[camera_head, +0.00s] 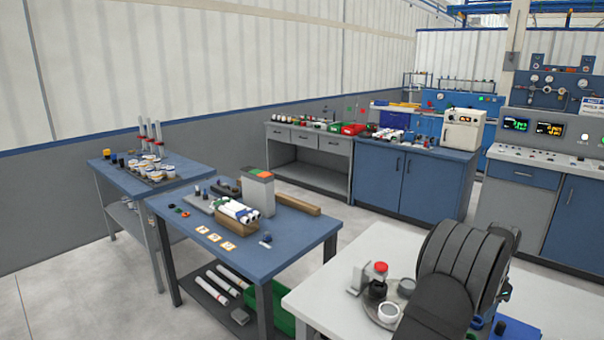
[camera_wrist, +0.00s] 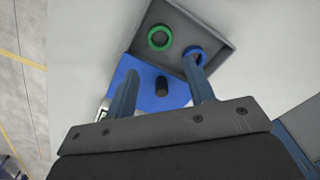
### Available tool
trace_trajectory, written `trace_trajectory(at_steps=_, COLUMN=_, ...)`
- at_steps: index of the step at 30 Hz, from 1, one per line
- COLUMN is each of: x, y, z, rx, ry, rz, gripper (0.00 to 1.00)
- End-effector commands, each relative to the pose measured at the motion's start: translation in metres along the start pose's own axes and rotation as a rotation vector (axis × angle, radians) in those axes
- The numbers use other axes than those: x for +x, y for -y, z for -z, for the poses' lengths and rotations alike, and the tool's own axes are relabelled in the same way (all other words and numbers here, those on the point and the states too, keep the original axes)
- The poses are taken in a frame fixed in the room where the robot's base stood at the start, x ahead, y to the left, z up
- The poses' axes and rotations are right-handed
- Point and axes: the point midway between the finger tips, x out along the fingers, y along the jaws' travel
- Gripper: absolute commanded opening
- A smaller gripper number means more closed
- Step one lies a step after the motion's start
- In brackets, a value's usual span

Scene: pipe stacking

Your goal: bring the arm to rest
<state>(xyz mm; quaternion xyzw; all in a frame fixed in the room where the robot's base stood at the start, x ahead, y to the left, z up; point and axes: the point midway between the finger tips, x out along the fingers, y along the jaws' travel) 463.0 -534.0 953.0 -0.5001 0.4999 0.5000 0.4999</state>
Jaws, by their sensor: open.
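My gripper (camera_wrist: 160,70) is open in the wrist view, with its two blue-grey fingers apart and nothing seen held between them. Beyond the fingers is a blue block (camera_wrist: 150,92) with a short black peg (camera_wrist: 162,86) on it. Next to it is a grey tray (camera_wrist: 178,20) holding a green ring (camera_wrist: 160,38) and a blue ring (camera_wrist: 194,56). The right finger overlaps the blue ring in the picture; whether they touch I cannot tell. In the head view my dark arm fills the lower right over the white table (camera_head: 315,300) and hides my gripper.
A round grey plate near my arm carries a red-topped item (camera_head: 380,268) and a white ring (camera_head: 389,312). Left of it, a blue table (camera_head: 290,228) holds white rolls (camera_head: 236,211) and a grey box (camera_head: 258,192). Floor shows between the tables and the blue cabinets (camera_head: 405,180).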

Motion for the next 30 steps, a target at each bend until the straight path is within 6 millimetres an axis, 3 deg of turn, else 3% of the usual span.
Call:
trace_trajectory(at_steps=1, x=-0.012, y=0.000, z=0.000, rx=0.000, ry=-0.003, rz=0.002, gripper=0.49)
trace_trajectory(at_steps=20, x=0.117, y=0.000, z=-0.001, rx=0.000, ry=0.001, rz=-0.001, gripper=0.49)
trace_trajectory(at_steps=21, x=0.101, y=0.001, z=0.001, rx=0.000, ry=-0.004, rz=0.003, gripper=0.49)
trace_trajectory(at_steps=26, x=0.069, y=0.000, z=0.001, rx=0.000, ry=-0.003, rz=0.002, gripper=0.49)
trace_trajectory(at_steps=30, x=0.054, y=-0.026, z=0.005, rx=0.003, ry=-0.001, rz=0.001, gripper=0.49)
